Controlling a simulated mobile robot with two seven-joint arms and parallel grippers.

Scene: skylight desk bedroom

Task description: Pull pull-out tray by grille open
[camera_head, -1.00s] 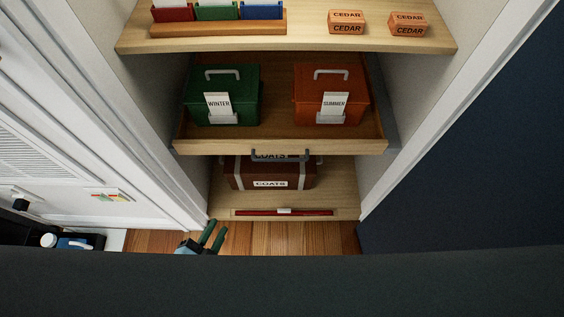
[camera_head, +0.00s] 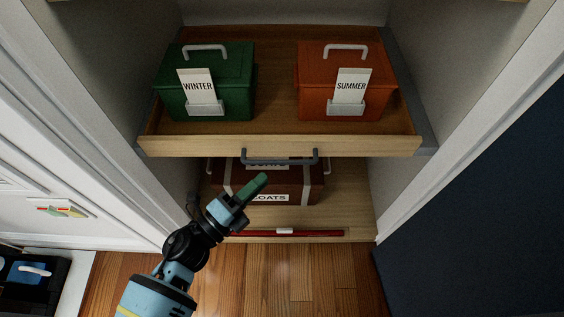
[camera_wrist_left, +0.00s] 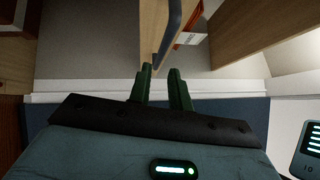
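The pull-out tray (camera_head: 290,146) has a pale wooden front and sits at mid-height in the closet. A grey bar handle (camera_head: 280,160) runs along its front. My left gripper (camera_head: 257,184) is just below and in front of the handle in the head view, apart from it. In the left wrist view, its two green fingers (camera_wrist_left: 160,72) are spread with a gap between them, and nothing is held. The grey handle (camera_wrist_left: 173,28) shows beyond the fingertips there, against the tray's wooden front (camera_wrist_left: 150,30). My right gripper is in neither view.
The tray carries a green WINTER box (camera_head: 208,85) and an orange SUMMER box (camera_head: 342,85). A brown COATS case (camera_head: 300,188) and a red bar-like item (camera_head: 320,233) lie below. White door framing stands left, a dark blue panel (camera_head: 480,210) right. Wooden floor (camera_head: 300,275) is clear in front.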

